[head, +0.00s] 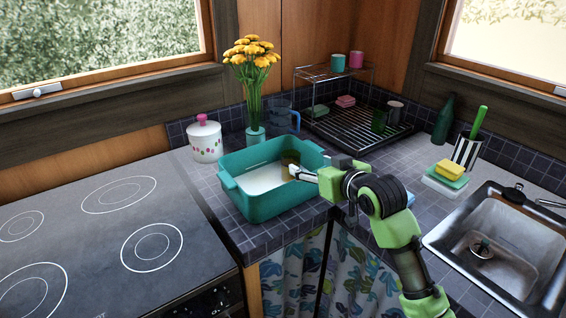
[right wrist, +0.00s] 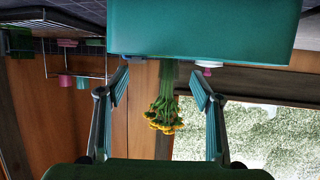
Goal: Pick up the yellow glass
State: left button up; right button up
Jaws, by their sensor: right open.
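The yellow glass (head: 289,159) is a small, dark yellowish see-through shape inside the teal tub (head: 262,205), by its back right corner. It is partly hidden, and I cannot tell whether it stands upright. I cannot make it out in the right wrist view. My right gripper (head: 297,173) is at the tub's right side, near the rim and close to the glass in the picture. In the right wrist view its fingers (right wrist: 158,85) are spread with nothing between them. The tub's outer wall (right wrist: 205,28) shows beyond them, upside down. My left gripper is not in view.
A vase of yellow flowers (head: 254,85) and a blue clear jug (head: 282,118) stand behind the tub. A wire dish rack (head: 355,130) is behind right. A lidded white jar (head: 205,142) and the stove (head: 100,235) are left; the sink (head: 495,245) is right.

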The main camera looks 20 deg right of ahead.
jog(key=w, duration=0.2)
send_near(287, 154)
jog(key=shift+p+x, duration=0.35)
jog(key=shift+x, duration=0.4)
jog(key=shift+w+f, duration=0.1)
jog(key=shift+w, duration=0.1)
jog(key=p+x, duration=0.1)
jog(key=x, duration=0.3)
jog(key=shift+a, duration=0.1)
jog(key=shift+w+f, duration=0.2)
jog(key=shift+w, duration=0.3)
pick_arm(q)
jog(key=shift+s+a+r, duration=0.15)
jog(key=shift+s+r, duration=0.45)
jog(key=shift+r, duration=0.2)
